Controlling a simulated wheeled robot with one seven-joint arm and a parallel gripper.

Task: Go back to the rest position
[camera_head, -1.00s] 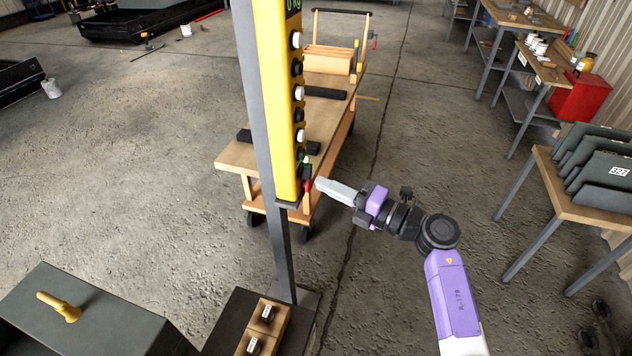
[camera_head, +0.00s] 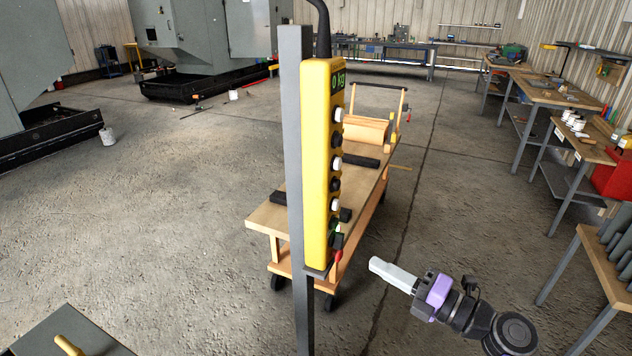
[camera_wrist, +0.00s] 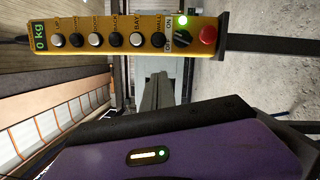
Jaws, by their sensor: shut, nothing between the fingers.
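My gripper (camera_head: 378,268) is shut and empty, at the lower right of the head view. Its light grey fingers point left and up toward the yellow control pendant (camera_head: 322,165), with a clear gap between them. The pendant hangs upright on a grey post (camera_head: 293,190) and has a column of black and white buttons. In the wrist view the pendant (camera_wrist: 125,36) lies sideways across the top. My closed fingers (camera_wrist: 158,90) also show in the wrist view.
A wooden cart (camera_head: 268,217) stands behind the post. Workbenches (camera_head: 545,92) line the right side, with a red box (camera_head: 612,180). A grey box with a yellow handle (camera_head: 68,345) is at the lower left. The floor (camera_head: 150,220) left of the post is open.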

